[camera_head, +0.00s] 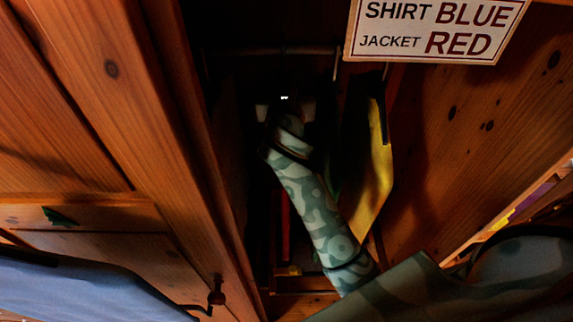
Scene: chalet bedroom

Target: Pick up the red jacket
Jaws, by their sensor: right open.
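I see inside a dark wooden wardrobe. My right arm reaches into it, and my right gripper (286,108) is open near the hanging rail, deep in shadow. No whole red jacket is clear to me. A narrow red strip (285,228) shows low behind my arm, and I cannot tell whether it is the jacket. A yellow garment (375,165) hangs to the right of my arm. Dark shapes hang left of the gripper, too dim to name. Nothing is seen between the fingers. My left gripper is not in view.
The rail (290,50) crosses the top of the opening. A sign (432,28) reading "SHIRT BLUE, JACKET RED" is at the upper right. Wooden panels (130,90) close in the opening on both sides. A dark knob (216,296) sticks out at the lower left.

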